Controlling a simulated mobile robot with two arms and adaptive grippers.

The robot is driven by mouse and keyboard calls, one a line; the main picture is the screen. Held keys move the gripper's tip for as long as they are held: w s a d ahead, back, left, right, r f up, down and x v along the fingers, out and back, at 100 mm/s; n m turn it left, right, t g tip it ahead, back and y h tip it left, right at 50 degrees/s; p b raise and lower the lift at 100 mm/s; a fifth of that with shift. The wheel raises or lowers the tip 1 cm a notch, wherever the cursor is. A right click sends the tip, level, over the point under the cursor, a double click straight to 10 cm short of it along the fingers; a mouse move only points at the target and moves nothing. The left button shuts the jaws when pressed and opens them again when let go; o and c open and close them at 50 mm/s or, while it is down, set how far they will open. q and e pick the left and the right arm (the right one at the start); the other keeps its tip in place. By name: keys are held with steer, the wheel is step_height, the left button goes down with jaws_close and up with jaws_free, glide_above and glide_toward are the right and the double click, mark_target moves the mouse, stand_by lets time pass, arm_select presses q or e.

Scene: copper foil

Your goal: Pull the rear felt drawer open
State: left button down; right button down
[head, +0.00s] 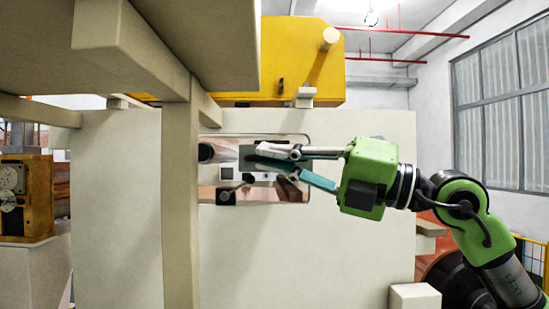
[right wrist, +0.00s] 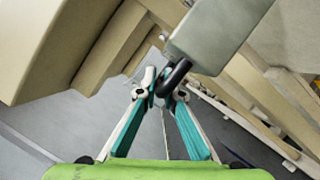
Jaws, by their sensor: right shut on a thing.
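My right gripper (head: 268,158) comes in from the right in the head view, its fingers reaching across a recessed metallic opening (head: 300,196) in a pale panel. In the right wrist view the right gripper (right wrist: 162,91) is shut on a dark curved handle (right wrist: 177,75). The handle is joined to a grey-green block (right wrist: 218,28), which looks like the felt drawer. A small grey-green face (head: 247,154) shows beside the fingertips in the head view. I cannot tell how far the drawer is open. My left gripper is not in view.
The pale panel (head: 120,210) fills the middle of the head view. A beige post (head: 180,220) and overhead beams (head: 130,30) stand close at left. A yellow housing (head: 300,60) sits above the panel. A small pale block (head: 415,296) is below my right arm.

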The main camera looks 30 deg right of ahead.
steer(key=c, duration=2.4)
jaws_free()
steer(key=shift+c, duration=0.2)
steer(key=shift+w+d, duration=0.1)
steer(key=shift+d, duration=0.05)
steer(key=shift+d+f, duration=0.1)
steer(key=shift+d, duration=0.05)
steer(key=shift+v, duration=2.05)
steer(key=v, duration=0.7)
steer(key=shift+s+d, duration=0.2)
steer(key=shift+s, duration=0.1)
